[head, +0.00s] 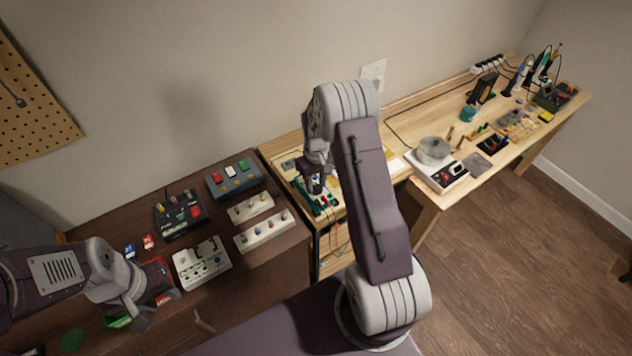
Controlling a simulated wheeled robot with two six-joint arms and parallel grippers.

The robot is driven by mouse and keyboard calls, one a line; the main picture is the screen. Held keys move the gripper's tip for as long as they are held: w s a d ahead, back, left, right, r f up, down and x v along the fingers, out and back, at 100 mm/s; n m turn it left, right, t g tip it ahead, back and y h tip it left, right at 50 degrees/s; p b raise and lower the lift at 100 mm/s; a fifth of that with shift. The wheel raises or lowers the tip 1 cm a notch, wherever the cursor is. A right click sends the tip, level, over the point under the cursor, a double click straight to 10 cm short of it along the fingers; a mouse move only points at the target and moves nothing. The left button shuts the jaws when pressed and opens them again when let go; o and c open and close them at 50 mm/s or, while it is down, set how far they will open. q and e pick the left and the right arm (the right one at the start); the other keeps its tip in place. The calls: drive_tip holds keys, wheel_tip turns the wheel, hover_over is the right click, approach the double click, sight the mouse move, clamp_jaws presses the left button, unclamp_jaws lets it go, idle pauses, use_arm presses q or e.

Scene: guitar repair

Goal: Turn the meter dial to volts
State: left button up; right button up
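I cannot make out the meter or its dial for certain. My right gripper (316,186) points down over the small wooden bench, close above a dark green item (326,208) with small coloured parts. Thin red and dark leads (338,238) hang at the bench's front edge below it. My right arm hides much of that bench. My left gripper (140,312) is low over the dark brown table (255,290), beside a red-edged dark item (160,270) that my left wrist partly covers. The finger gap of either gripper is too small or hidden to judge.
Dark pedal boxes (180,213) and (234,180), pale knobbed strips (264,231) and a white panel (202,262) stand on the brown table. A white device with a round top (436,160) and tools fill the right bench. The brown table's front right is mostly bare.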

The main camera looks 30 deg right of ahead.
drive_tip(key=shift+f, duration=0.2)
drive_tip(key=shift+w+d, duration=0.1)
clamp_jaws()
drive_tip(key=shift+m, duration=0.6)
drive_tip(key=shift+a+m, duration=0.2)
drive_tip(key=shift+m, duration=2.5)
